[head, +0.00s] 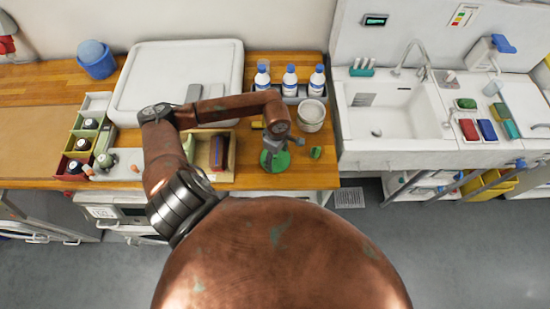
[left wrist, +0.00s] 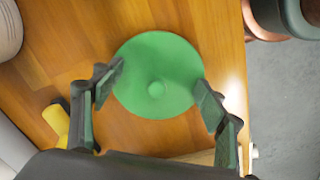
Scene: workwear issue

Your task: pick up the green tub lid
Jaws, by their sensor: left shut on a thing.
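The green tub lid (head: 283,163) is a flat round disc near the front edge of the wooden counter, partly covered by my arm in the head view. In the left wrist view the lid (left wrist: 156,55) shows almost whole, with a small round knob at its middle. My left gripper (left wrist: 160,80) is shut on the lid, with one finger at each opposite side of its rim. In the head view this gripper (head: 272,152) points down over the lid. I cannot tell whether the lid touches the counter or is slightly raised. My right gripper is not in view.
A round white tub (head: 311,116) stands behind the lid, and a small green item (head: 316,152) lies to its right. A yellow item (left wrist: 57,118) lies nearby. White bottles with blue caps (head: 290,80) stand at the back. A wooden tray (head: 223,172) is left of the lid.

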